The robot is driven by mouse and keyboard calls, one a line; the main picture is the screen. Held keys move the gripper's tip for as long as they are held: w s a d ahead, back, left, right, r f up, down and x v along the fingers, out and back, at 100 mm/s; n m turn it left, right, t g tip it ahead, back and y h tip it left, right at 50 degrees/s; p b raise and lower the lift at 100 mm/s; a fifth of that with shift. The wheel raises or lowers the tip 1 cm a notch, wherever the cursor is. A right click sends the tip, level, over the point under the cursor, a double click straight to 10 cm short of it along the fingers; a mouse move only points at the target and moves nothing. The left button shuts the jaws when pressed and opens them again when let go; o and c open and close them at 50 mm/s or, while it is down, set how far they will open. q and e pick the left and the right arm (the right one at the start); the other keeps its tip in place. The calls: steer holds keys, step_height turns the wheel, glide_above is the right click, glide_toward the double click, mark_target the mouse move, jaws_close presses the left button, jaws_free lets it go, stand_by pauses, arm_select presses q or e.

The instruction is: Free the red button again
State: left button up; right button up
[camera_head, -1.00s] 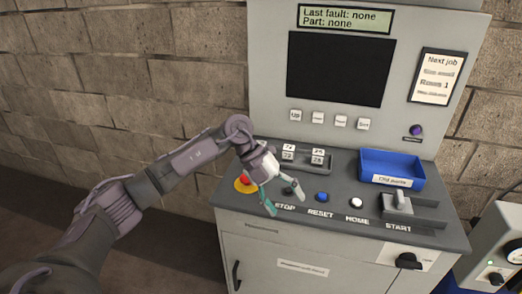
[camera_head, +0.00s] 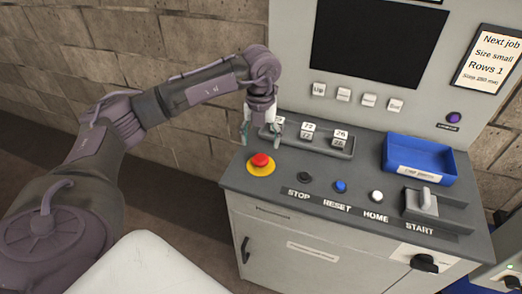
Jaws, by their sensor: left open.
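The red button (camera_head: 260,160) is a mushroom head on a yellow base (camera_head: 261,169) at the left end of the grey console top (camera_head: 310,177). My left gripper (camera_head: 260,138) is open, points down and shows just above and behind the button in the picture. Its fingers are apart and hold nothing. My right gripper is not in view.
Beside the button are a dark button (camera_head: 304,177), a blue button (camera_head: 340,186), a white button (camera_head: 377,195) and a lever (camera_head: 425,198). A tray of numbered tiles (camera_head: 345,152) and a blue tray (camera_head: 419,154) stand behind. A screen panel (camera_head: 366,42) rises at the back.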

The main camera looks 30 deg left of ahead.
mark_target(261, 158)
arm_select(q)
steer(key=shift+f+p, duration=0.55)
steer(key=shift+f, duration=2.55)
steer(key=shift+c, duration=0.4)
